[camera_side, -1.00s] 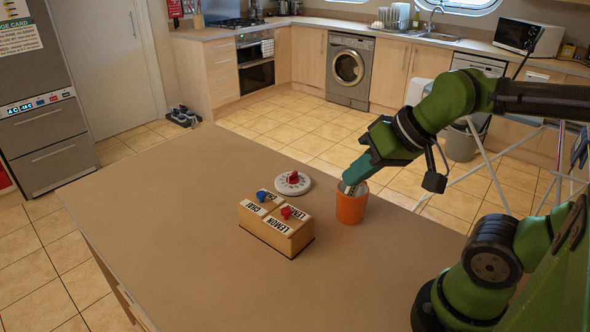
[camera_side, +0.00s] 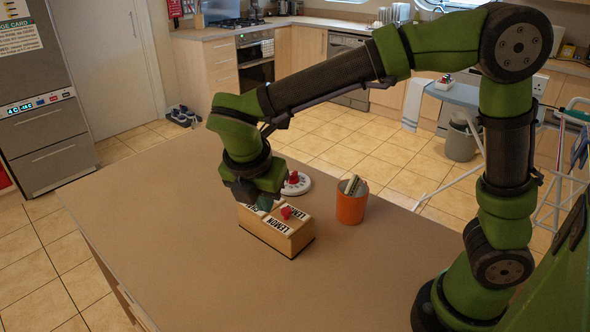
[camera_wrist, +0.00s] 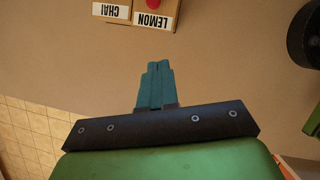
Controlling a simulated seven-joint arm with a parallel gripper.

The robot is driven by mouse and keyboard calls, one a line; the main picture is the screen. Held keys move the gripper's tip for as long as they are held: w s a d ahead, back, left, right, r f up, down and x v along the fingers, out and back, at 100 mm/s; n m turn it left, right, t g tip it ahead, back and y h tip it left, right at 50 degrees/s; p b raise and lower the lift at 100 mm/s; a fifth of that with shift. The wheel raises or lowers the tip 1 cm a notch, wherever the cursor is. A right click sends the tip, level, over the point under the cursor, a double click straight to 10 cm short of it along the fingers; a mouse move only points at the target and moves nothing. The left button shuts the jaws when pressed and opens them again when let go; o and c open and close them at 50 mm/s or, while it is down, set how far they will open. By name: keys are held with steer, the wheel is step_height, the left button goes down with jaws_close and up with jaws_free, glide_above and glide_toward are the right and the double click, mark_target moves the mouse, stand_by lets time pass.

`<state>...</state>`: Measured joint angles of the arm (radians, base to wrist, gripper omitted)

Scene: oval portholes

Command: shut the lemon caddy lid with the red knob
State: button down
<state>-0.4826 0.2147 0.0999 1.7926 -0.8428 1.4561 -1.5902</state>
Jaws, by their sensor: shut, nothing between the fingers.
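The wooden caddy (camera_side: 274,240) stands on the table with labelled compartments. Its lemon side has a red knob (camera_side: 286,212) on top and a LEMON label on the front. I cannot tell how far the lemon lid is open. In the wrist view the caddy (camera_wrist: 122,23) is at the top edge, with CHAI and LEMON labels and part of the red knob (camera_wrist: 153,3). My gripper (camera_side: 264,204) is over the caddy's far left part, hiding the blue-knob side. Its teal fingers (camera_wrist: 154,68) are together and empty, apart from the red knob.
An orange cup (camera_side: 351,209) holding packets stands right of the caddy. A white round dial (camera_side: 298,184) with a red knob lies behind the caddy, partly hidden by my arm. The table (camera_side: 180,190) is clear to the left and in front.

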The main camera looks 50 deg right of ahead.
glide_above(285, 222)
steer(key=s+a, duration=0.1)
steer(key=a, duration=0.2)
steer(key=shift+n, duration=0.3)
steer(key=f, duration=0.9)
steer(key=shift+s+a+f, duration=0.15)
steer(key=shift+s+f, duration=0.05)
steer(key=shift+w+d, duration=0.3)
steer(key=shift+d, duration=0.35)
steer(key=shift+d, duration=0.1)
